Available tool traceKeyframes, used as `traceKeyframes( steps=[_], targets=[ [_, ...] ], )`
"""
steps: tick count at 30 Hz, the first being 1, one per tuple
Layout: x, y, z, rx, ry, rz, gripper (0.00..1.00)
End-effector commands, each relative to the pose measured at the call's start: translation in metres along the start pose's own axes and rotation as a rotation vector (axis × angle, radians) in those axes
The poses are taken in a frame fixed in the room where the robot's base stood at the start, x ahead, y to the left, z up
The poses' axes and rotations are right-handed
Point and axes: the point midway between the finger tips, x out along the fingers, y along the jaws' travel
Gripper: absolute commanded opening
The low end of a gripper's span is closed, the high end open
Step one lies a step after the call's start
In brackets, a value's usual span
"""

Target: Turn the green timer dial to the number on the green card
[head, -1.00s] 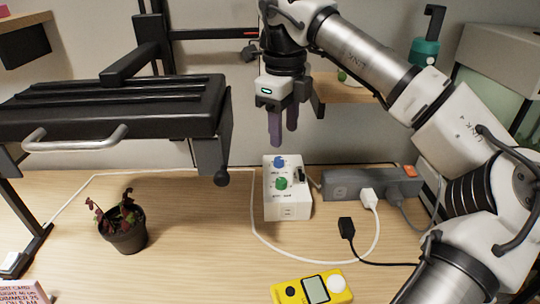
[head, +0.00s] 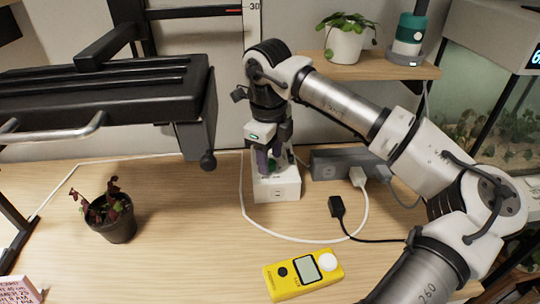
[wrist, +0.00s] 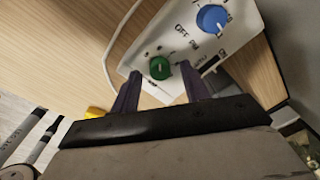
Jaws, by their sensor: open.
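The white timer box (head: 286,189) stands on the table below my gripper, and its top face fills the upper part of the wrist view (wrist: 168,32). The green dial (wrist: 160,68) is on that face, with a blue dial (wrist: 212,18) farther along it. My gripper (wrist: 163,77) is open, with one purple finger on each side of the green dial in the picture. I cannot tell whether the fingers touch it. In the head view my gripper (head: 272,160) points down at the box and mostly hides the dials. I see no green card in either view.
A grey power strip (head: 335,163) with a white plug and cable lies right of the box. A yellow meter (head: 303,274) lies in front. A potted plant (head: 113,221) and a pink card (head: 20,291) are at left. A black panel (head: 100,92) overhangs the left side.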

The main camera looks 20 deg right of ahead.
Motion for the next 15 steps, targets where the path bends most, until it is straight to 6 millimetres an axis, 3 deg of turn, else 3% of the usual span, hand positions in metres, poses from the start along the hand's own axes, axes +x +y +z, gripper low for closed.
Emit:
traceKeyframes(
  steps=[11, 15],
  targets=[
    [0.0068, 0.0004, 0.0, -0.001, 0.0, 0.0, 0.46],
    [0.0066, 0.0004, 0.0, -0.001, 0.0, 0.0, 0.28]
  ],
)
